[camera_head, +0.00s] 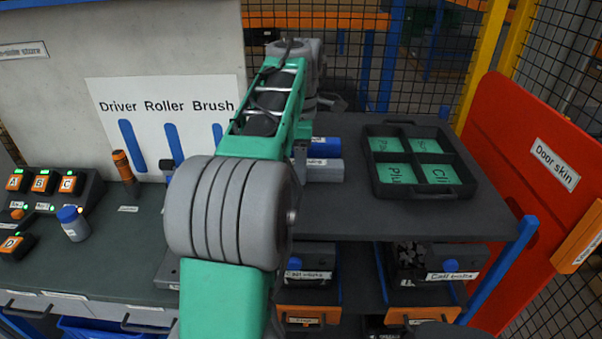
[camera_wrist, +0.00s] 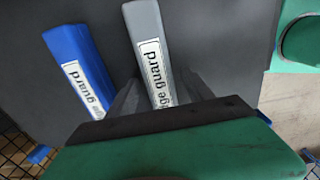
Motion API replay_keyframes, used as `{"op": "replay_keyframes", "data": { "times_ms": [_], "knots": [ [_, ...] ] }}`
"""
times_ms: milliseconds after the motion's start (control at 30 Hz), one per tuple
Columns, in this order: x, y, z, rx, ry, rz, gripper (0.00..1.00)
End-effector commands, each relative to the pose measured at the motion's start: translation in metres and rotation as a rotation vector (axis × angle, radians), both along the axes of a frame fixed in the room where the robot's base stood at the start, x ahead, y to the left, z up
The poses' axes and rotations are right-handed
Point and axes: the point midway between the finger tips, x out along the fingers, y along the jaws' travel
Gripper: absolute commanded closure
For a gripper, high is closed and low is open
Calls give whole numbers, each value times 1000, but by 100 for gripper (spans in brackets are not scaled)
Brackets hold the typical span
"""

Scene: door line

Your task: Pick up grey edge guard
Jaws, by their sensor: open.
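The grey edge guard (camera_wrist: 147,32) is a long bar with a white printed label. In the wrist view it runs from the top down between the fingers of my gripper (camera_wrist: 160,82). The gripper is open, with one finger on each side of the bar; I cannot tell whether either finger touches it. The bar's near end is hidden by the gripper body. In the head view the grey edge guard (camera_head: 325,170) lies on the dark table, partly hidden by my arm. My gripper is not clearly visible there.
A blue edge guard (camera_wrist: 72,60) lies just left of the grey one; it also shows in the head view (camera_head: 326,147). A black divided tray (camera_head: 420,198) with green labelled compartments stands to the right. A red door skin (camera_head: 535,180) stands beyond it. Bare tabletop lies between.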

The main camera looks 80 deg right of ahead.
Motion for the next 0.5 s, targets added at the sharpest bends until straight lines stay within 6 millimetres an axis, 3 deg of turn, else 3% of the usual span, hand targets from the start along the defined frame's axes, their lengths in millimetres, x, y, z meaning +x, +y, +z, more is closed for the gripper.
{"op": "replay_keyframes", "data": {
  "times_ms": [100, 500],
  "knots": [
    [0, 0, 2, 0, 0, 0, 41],
    [0, 0, 2, 0, 0, 1, 74]
  ]
}}
